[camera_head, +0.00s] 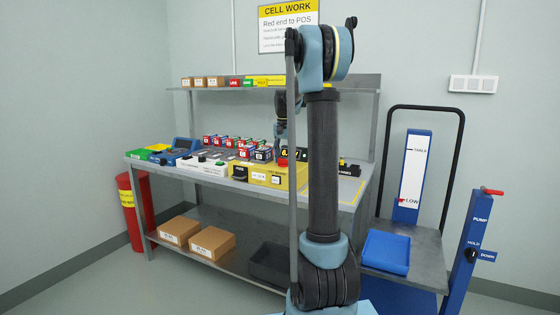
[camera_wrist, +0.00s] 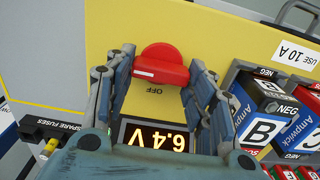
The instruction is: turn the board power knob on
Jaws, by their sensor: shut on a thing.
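The board power knob (camera_wrist: 163,62) is a red knob on a yellow panel (camera_wrist: 215,40). The word OFF is printed on the panel beside it. In the wrist view my gripper (camera_wrist: 162,66) has one finger on each side of the knob and is shut on it. A lit display (camera_wrist: 156,137) reads 6.4 V, upside down in this view. In the head view the yellow board (camera_head: 264,176) stands at the bench's front right, with my gripper (camera_head: 282,133) above it; my arm hides part of that area.
A spare fuses holder (camera_wrist: 52,130) lies at left.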

